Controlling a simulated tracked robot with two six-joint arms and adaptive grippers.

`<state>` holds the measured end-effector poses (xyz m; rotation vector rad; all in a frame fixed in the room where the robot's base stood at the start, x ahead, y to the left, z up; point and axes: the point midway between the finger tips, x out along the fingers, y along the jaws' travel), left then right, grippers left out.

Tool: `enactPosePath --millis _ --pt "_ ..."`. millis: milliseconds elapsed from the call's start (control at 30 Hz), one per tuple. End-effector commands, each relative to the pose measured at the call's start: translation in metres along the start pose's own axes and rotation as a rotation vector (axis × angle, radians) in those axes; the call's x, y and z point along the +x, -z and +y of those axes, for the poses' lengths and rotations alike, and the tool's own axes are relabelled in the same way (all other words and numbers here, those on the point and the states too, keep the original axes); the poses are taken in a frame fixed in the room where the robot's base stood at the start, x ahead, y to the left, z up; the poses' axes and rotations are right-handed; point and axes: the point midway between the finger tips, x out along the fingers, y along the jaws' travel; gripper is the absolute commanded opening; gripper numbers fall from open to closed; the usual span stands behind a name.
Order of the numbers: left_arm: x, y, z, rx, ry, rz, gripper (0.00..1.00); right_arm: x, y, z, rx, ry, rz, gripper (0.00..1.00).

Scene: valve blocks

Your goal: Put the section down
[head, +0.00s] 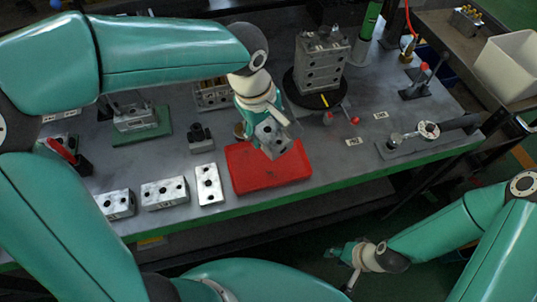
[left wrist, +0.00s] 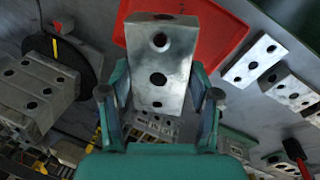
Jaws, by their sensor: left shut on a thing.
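My left gripper (head: 270,122) is shut on a silvery metal valve section (head: 272,136) with round dark holes. The section is tilted and overlaps the red mat (head: 262,178) in the head view; I cannot tell its exact height over it. In the left wrist view the section (left wrist: 160,62) sits between both fingers of my left gripper (left wrist: 160,100), with the red mat (left wrist: 225,28) behind it. My right gripper (head: 345,262) is low at the right, off the table's front edge, and its fingers are too small to read.
Several loose sections (head: 164,193) lie left of the red mat along the front edge. A stacked valve block (head: 320,62) stands on a dark round turntable (head: 313,97) behind it. A clamp fixture (head: 428,130) is at the right. Table to the mat's right is fairly clear.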

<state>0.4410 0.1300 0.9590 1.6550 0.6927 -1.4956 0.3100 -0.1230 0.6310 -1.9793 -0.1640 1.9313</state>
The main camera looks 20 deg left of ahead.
Motion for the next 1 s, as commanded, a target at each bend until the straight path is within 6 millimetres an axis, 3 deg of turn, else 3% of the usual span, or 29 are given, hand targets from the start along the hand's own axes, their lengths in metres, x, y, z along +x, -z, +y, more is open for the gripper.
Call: enactPosePath --millis 100,300,467,767,1000 --pt "0.031 0.001 -0.007 -0.001 0.004 -0.001 0.0 0.002 0.0 0.001 0.0 0.0 0.0 0.4" --pt "0.062 0.001 -0.013 -0.003 0.001 0.0 0.0 0.003 0.0 0.001 0.0 0.0 0.001 0.4" --pt "0.071 0.002 -0.014 -0.003 -0.001 0.002 0.0 0.003 0.0 0.001 0.0 0.0 0.001 0.4" --pt "0.107 0.002 -0.022 -0.003 0.0 0.001 0.0 0.005 0.0 0.002 0.0 0.0 0.001 0.4" --pt "0.11 0.002 -0.022 -0.005 -0.002 0.001 0.0 0.005 0.0 0.002 0.0 0.0 0.001 0.4"
